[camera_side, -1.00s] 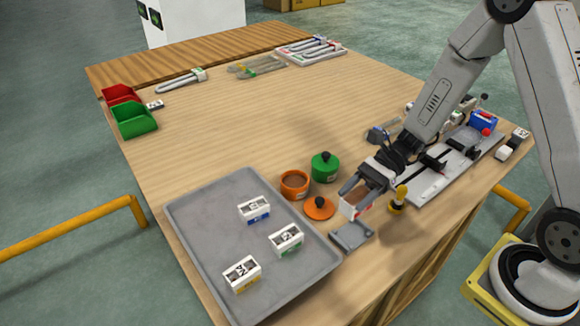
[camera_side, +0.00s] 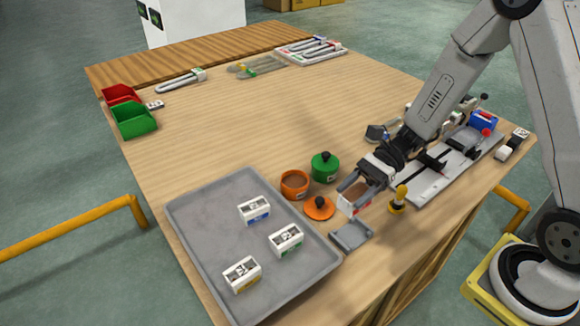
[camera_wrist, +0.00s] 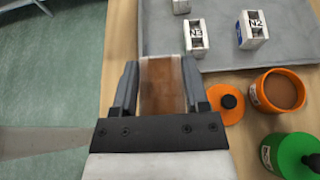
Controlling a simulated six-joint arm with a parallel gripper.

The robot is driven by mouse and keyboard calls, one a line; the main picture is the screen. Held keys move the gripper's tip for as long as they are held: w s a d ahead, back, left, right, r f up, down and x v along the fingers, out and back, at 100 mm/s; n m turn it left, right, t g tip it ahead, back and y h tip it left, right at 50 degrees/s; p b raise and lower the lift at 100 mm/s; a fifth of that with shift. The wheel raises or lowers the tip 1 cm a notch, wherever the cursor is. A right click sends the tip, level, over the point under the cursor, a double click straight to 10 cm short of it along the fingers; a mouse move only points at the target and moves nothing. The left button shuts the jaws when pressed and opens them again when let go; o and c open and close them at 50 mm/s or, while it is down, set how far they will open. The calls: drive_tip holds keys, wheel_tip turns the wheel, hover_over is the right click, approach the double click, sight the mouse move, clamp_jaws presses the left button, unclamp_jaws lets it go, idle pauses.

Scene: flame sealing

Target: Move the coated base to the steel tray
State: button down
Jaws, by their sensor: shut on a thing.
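My gripper (camera_side: 352,193) is shut on the coated base (camera_side: 356,202), a small white block with a brown face. In the wrist view the brown face of the base (camera_wrist: 162,84) shows between the two fingers (camera_wrist: 160,92). The base is held near the table's front edge, to the right of the steel tray (camera_side: 200,222). In the wrist view the tray (camera_wrist: 215,20) lies beyond the fingertips. Several white blocks stand on the tray, one with a blue mark (camera_side: 255,210), one green (camera_side: 286,240) and one yellow (camera_side: 242,274).
An open orange pot of brown paste (camera_side: 294,184), its orange lid (camera_side: 319,208) and a green pot (camera_side: 325,168) stand between tray and gripper. A grey plate (camera_side: 351,236) lies beside the tray, and a yellow-topped tool (camera_side: 398,202) stands right of the gripper. The tray's left part is bare.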

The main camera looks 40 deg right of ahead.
drive_tip(key=w+a+r+m+t, duration=0.1)
drive_tip(key=a+m+t, duration=0.1)
drive_tip(key=a, duration=0.7)
drive_tip(key=w+a+r+m+t, duration=0.1)
drive_tip(key=a+r+m+t, duration=0.1)
drive_tip(key=a, duration=0.7)
drive_tip(key=shift+t+h, duration=0.4)
drive_tip(key=shift+t, duration=0.3)
drive_tip(key=shift+w, duration=0.15)
drive_tip(key=w+a+f, duration=0.2)
drive_tip(key=w, duration=0.1)
drive_tip(key=w+a+f, duration=0.2)
drive_tip(key=w+f, duration=0.1)
drive_tip(key=w, duration=0.1)
drive_tip(key=w+a+f, duration=0.2)
drive_tip(key=w+f, duration=0.1)
drive_tip(key=w, duration=0.1)
drive_tip(key=shift+f, duration=0.15)
drive_tip(key=shift+w+a+f, duration=0.15)
drive_tip(key=shift+w+f, duration=0.25)
drive_tip(key=shift+f, duration=0.1)
